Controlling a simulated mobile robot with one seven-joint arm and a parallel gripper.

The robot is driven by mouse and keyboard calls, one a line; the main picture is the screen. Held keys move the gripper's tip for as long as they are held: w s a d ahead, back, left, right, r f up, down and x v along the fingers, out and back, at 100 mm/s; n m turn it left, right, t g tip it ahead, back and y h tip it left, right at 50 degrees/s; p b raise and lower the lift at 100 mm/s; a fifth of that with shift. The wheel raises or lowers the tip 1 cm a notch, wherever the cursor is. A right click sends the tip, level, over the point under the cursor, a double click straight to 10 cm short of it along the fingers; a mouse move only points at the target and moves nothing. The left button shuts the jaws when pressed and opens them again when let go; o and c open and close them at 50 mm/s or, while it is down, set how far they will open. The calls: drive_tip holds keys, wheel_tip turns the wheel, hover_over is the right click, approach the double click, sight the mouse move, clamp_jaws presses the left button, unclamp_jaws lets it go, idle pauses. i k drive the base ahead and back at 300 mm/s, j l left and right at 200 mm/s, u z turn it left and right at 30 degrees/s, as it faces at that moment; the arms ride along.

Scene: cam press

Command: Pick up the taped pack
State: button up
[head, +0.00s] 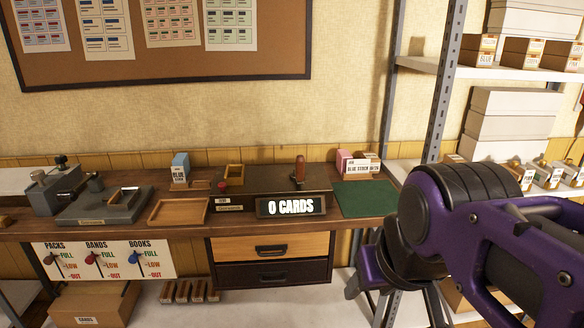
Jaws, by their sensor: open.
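No pack with tape that I can make out shows for certain. A small blue-topped box (180,168) with a white label stands upright at the back of the wooden bench. A pink box (345,161) stands at the back right, partly behind a white label card (363,166). My gripper (383,287) is low at the right, below and in front of the bench's right end. It is open, apart from both boxes, and partly hidden by my purple arm.
A "0 CARDS" sign (291,206) stands at the bench's front edge. A wooden tray (179,224), a green mat (366,210) and a grey press (104,207) are on the bench. A metal shelf post (434,100) rises at the right.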

sight(476, 42)
drive_tip(key=z, duration=1.4)
